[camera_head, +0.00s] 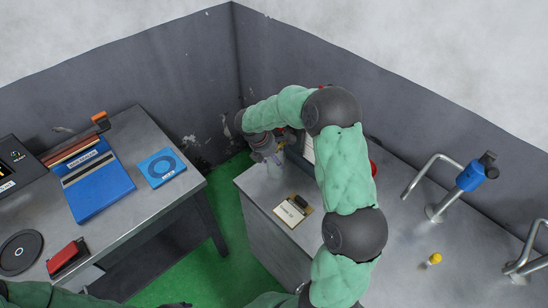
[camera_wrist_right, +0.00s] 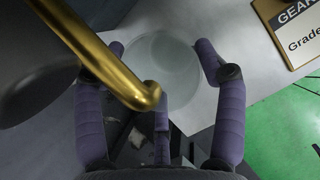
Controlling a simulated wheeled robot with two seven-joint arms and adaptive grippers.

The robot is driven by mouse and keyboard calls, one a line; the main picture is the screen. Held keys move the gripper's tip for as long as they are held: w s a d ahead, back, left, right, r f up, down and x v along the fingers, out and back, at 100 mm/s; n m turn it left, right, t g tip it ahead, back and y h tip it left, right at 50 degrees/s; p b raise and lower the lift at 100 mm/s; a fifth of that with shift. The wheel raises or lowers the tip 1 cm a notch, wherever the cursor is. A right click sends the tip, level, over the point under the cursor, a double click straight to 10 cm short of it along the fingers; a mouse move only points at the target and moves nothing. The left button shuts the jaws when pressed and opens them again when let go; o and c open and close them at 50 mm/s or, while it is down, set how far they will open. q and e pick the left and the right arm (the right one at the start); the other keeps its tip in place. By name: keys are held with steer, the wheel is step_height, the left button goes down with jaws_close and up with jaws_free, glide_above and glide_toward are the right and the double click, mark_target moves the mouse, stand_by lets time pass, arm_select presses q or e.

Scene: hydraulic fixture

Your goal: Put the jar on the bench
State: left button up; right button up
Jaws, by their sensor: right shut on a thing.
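A pale, translucent round jar (camera_wrist_right: 165,68) sits between the fingers of my right gripper (camera_wrist_right: 160,62) in the right wrist view. The gripper is shut on it. In the head view my right gripper (camera_head: 272,158) hangs over the left corner of the grey bench (camera_head: 255,186); the jar is small and mostly hidden there. In the wrist view the bench top (camera_wrist_right: 215,112) lies behind the jar, and I cannot tell whether the jar touches it. My left gripper is not clearly in view; only parts of my left arm show at the bottom edge.
A labelled plate (camera_head: 292,211) lies on the bench near the jar. A brass tube (camera_wrist_right: 110,62) crosses the wrist view close to the jar. A blue-headed fitting (camera_head: 470,178), metal bars and a yellow knob (camera_head: 434,258) stand farther right. A second table (camera_head: 120,215) is at left.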

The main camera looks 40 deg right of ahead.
steer(key=shift+f, duration=0.15)
steer(key=o, duration=1.3)
steer(key=p+v, duration=0.2)
steer(key=v, duration=1)
